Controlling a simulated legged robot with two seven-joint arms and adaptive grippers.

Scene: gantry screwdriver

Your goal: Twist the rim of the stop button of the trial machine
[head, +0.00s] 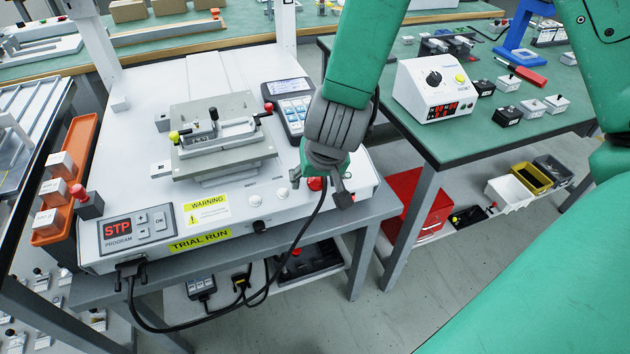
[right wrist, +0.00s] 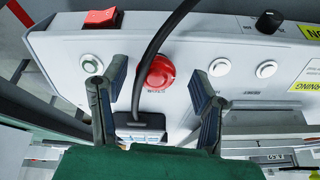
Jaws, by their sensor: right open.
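The trial machine (head: 250,215) is a white unit with an STP display and a yellow TRIAL RUN label. Its red round stop button (head: 316,184) sits at the right of the front panel, partly hidden by my right gripper (head: 321,188). In the right wrist view the stop button (right wrist: 157,72) shows between the two open fingers of my right gripper (right wrist: 157,84). A finger stands on each side of it, with visible gaps. I cannot tell how far the fingertips are above the panel. My left gripper is not in view.
A black cable (right wrist: 150,62) runs past the button and down the machine's front. White buttons (right wrist: 219,67) and a red rocker switch (right wrist: 103,18) flank it. A keypad pendant (head: 290,108) lies behind the gripper. A green-topped table (head: 450,145) stands to the right.

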